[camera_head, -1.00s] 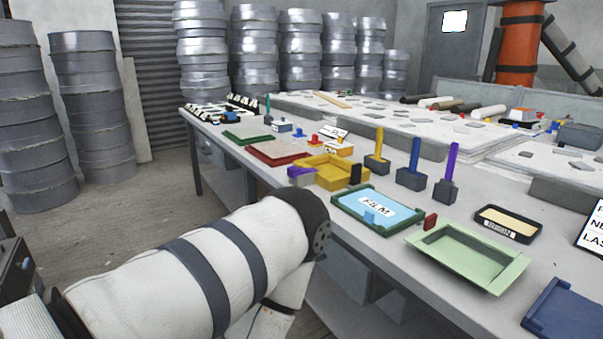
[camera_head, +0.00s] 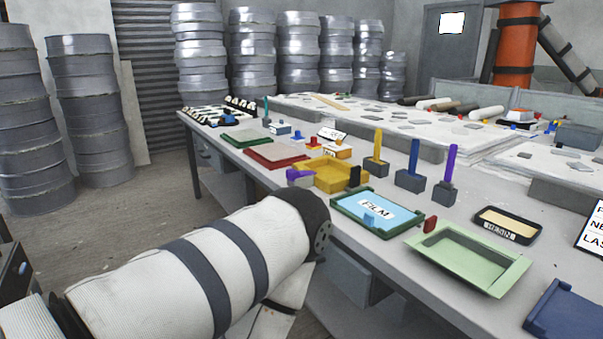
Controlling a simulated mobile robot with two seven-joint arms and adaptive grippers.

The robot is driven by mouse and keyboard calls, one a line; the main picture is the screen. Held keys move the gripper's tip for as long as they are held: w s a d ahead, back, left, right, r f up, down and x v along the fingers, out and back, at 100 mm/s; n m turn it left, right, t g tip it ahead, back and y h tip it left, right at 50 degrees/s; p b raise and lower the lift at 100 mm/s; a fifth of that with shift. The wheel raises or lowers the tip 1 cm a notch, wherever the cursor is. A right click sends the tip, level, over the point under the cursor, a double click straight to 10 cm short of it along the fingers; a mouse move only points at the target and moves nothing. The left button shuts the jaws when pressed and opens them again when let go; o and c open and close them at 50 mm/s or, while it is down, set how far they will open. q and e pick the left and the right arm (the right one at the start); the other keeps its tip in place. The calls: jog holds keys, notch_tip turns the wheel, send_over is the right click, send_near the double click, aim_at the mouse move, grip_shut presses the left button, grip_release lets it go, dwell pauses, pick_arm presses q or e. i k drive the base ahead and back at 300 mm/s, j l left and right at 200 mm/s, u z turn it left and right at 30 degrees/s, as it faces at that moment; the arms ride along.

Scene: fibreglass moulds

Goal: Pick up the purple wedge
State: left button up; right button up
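The purple wedge (camera_head: 300,177) sits on the table at the near left corner of the yellow tray (camera_head: 342,175), close to the table's front edge. I cannot tell whether it touches the tray. My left arm comes in from the lower left, its white padded link in front of the table. The arm bends down near the table's front edge, and its gripper is out of view. My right gripper is not in view either.
A green tray with a blue film sheet (camera_head: 392,214), a pale green tray (camera_head: 480,250) and a red tray (camera_head: 278,155) line the table's front. Yellow, blue and purple posts (camera_head: 450,165) stand upright on dark blocks behind. Drum stacks (camera_head: 95,110) stand left.

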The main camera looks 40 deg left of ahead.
aim_at(292, 175)
jog(key=i+j+z, duration=0.2)
jog(key=j+z, duration=0.2)
jog(key=j, duration=1.1)
jog(key=j+z, duration=0.45)
jog(key=j, duration=1.05)
